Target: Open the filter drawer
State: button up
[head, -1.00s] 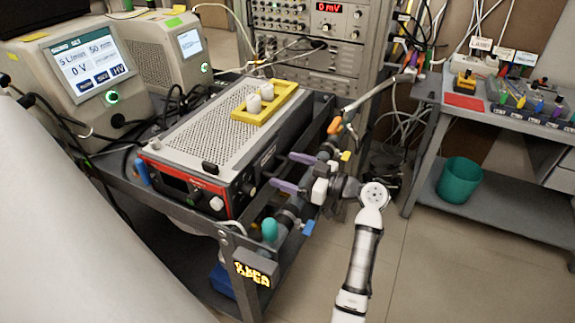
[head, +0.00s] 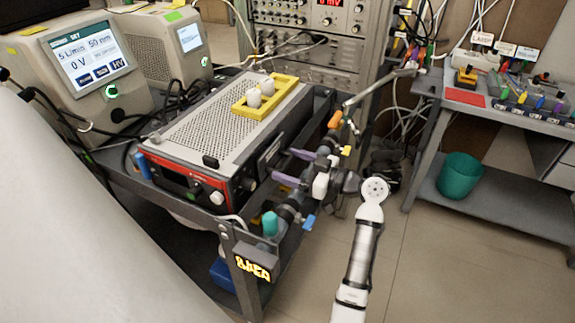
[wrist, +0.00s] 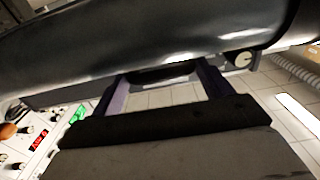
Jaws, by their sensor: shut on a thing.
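My gripper (head: 284,165) has two purple fingers and reaches left to the right side of a perforated instrument box with a red-edged front (head: 195,180). In the wrist view a dark bar (wrist: 160,76) lies between the fingertips, and the gripper is shut on it. It looks like the filter drawer's handle. The drawer face itself is not clearly visible, and I cannot tell how far it stands out. A large black cylinder crosses the top of the wrist view and hides what lies behind.
A yellow tray (head: 240,113) with white cups sits on the box. The dark cart (head: 235,240) carries it beside a monitor unit (head: 85,70). A grey bench (head: 440,130) and teal bin (head: 459,176) stand right. Open floor (head: 420,260) lies front right.

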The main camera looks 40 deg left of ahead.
jog(key=b+v, duration=0.2)
jog(key=v, duration=0.7)
jog(key=shift+b, duration=0.3)
jog(key=shift+r, duration=0.1)
jog(key=o, duration=1.1)
jog(key=b+v, duration=0.3)
jog(key=v, duration=1)
jog(key=shift+d, duration=0.4)
